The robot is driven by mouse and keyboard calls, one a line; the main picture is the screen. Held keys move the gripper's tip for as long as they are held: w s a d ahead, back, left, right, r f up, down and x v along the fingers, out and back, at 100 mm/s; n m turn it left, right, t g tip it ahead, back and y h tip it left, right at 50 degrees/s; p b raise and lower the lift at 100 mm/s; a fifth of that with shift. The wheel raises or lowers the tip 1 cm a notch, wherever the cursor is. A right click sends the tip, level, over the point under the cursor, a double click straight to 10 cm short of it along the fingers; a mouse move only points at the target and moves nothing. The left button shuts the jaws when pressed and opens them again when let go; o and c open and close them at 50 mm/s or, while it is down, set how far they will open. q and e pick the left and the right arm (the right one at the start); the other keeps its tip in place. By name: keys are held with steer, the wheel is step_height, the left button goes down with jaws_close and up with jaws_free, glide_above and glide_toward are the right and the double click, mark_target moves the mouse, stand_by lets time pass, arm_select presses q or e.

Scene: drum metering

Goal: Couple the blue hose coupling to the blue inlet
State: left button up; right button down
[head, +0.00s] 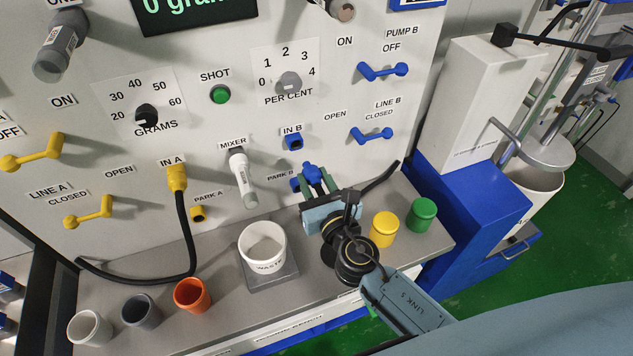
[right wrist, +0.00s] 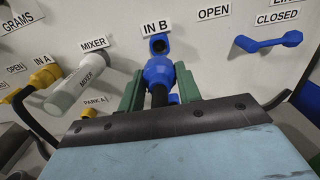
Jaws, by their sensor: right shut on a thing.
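The blue hose coupling (head: 311,172) is between the green fingers of my right gripper (head: 316,183), which is shut on it. In the right wrist view the coupling (right wrist: 160,73) points up towards the blue inlet (right wrist: 158,44) under the IN B label. In the head view the inlet (head: 293,142) is empty and sits above and slightly left of the coupling, with a visible gap. The wrist view foreshortens that gap. The blue PARK B holder (head: 296,185) is just left of the coupling, partly hidden. My left gripper is not in view.
The white mixer nozzle (head: 243,178) and yellow IN A coupling (head: 176,178) stick out to the left. The blue LINE B handle (head: 372,135) is to the right. A waste cup (head: 263,244) and yellow (head: 384,229) and green (head: 422,215) containers stand on the shelf below.

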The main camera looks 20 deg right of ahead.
mark_target(307, 165)
steer(key=shift+w+a, duration=0.1)
steer(key=shift+w, duration=2.45)
steer(key=shift+w, duration=1.6)
steer(key=c, duration=0.9)
jaws_free()
steer(key=s+b, duration=0.1)
steer(key=s, duration=1.2)
steer(key=shift+s+d, duration=0.2)
